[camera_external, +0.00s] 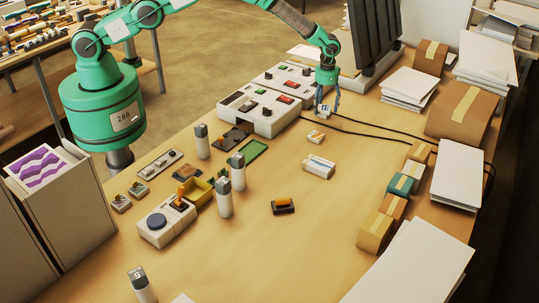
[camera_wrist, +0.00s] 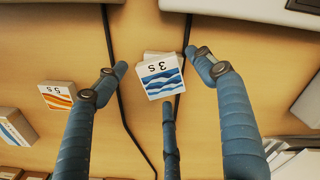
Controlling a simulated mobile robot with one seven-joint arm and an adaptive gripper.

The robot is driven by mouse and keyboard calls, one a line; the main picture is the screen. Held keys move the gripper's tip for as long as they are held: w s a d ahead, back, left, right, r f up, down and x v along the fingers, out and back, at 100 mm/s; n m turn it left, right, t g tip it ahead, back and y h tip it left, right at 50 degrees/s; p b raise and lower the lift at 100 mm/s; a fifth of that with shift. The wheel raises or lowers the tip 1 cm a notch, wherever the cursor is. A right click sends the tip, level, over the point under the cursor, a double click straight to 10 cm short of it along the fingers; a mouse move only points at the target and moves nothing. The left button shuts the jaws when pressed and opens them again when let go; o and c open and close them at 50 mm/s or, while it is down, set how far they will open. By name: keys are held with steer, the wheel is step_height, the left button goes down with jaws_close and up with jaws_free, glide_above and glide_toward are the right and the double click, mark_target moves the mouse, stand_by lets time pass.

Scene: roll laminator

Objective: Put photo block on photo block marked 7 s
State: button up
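A white photo block marked 3 s with blue waves (camera_wrist: 163,78) lies between my gripper's fingers in the wrist view. My gripper (camera_wrist: 162,72) is open, with gaps left and right of this block; the third finger is close to its lower edge. In the external view my gripper (camera_external: 326,103) is low over the table, around a small white block (camera_external: 322,111). A photo block marked 5 s with orange waves (camera_wrist: 58,95) lies to the left in the wrist view. A larger white block with blue stripes (camera_wrist: 14,127) is partly cut off. I cannot read a 7 s mark anywhere.
Black cables (camera_external: 375,134) run over the table beside my gripper. White control boxes (camera_external: 262,107) stand to the left. Brown boxes (camera_external: 378,230) and paper stacks (camera_external: 458,176) line the right edge. Grey cylinders (camera_external: 224,197) stand at left centre. The front middle is mostly clear.

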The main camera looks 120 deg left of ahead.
mark_target(324, 108)
steer(key=shift+r, duration=0.1)
step_height(324, 108, up, 12)
steer(key=shift+b, duration=0.45)
stand_by(0.5)
stand_by(0.6)
steer(key=shift+r, duration=0.1)
